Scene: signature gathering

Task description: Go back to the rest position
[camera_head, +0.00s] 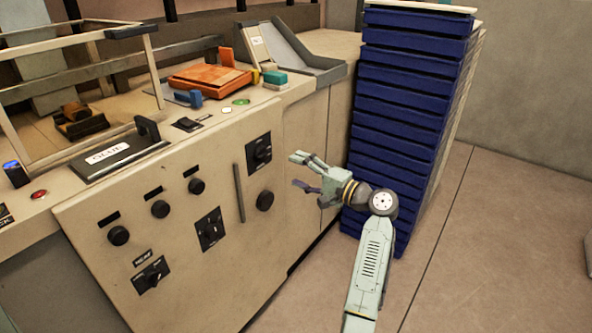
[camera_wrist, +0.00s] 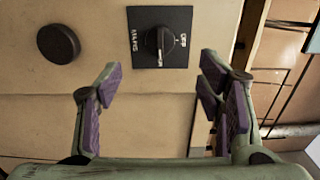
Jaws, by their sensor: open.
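My gripper (camera_head: 308,174) is open and empty in the head view, in front of the beige machine's (camera_head: 85,255) front panel, to the right of its knobs. In the wrist view my gripper (camera_wrist: 160,95) has its purple-padded fingers spread wide. A black rotary switch (camera_wrist: 160,45) on a dark square plate shows between and beyond the fingertips, with "OFF" readable beside it. A round black knob (camera_wrist: 58,42) sits to its left. The fingers hold nothing, and I cannot tell how far they are from the panel.
A tall stack of blue trays (camera_head: 405,105) stands just right of and behind my gripper. The machine top carries an orange block (camera_head: 210,80), a black-handled plate labelled "GLUE" (camera_head: 115,155) and a grey chute (camera_head: 300,52). Bare floor (camera_head: 500,240) lies to the right.

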